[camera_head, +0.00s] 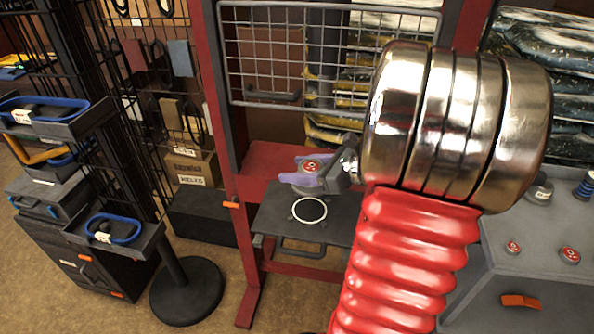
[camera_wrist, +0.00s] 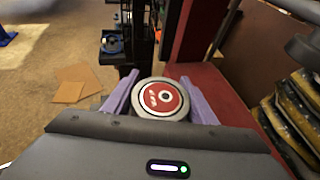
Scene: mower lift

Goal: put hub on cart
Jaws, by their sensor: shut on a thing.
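My gripper (camera_head: 306,180) has purple fingers and is shut on a round grey hub with a red top disc (camera_head: 312,165). In the wrist view the hub (camera_wrist: 160,98) sits between the two purple fingers, red face toward the camera. In the head view the hub appears over a dark plate (camera_head: 272,228) in the red lift frame; a white ring (camera_head: 309,222) shows on the plate just below it. The gap between hub and plate is hard to tell. I cannot tell for sure which thing is the cart; a grey bench-like unit (camera_head: 520,270) stands at the right.
Red-topped round parts (camera_head: 569,255) sit on the grey unit. The lift's red post (camera_head: 232,150) and wire mesh (camera_head: 270,60) stand close to my arm. At left are a dark cabinet (camera_head: 75,265), trays with blue loops (camera_head: 118,228) and a round black stand base (camera_head: 187,292).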

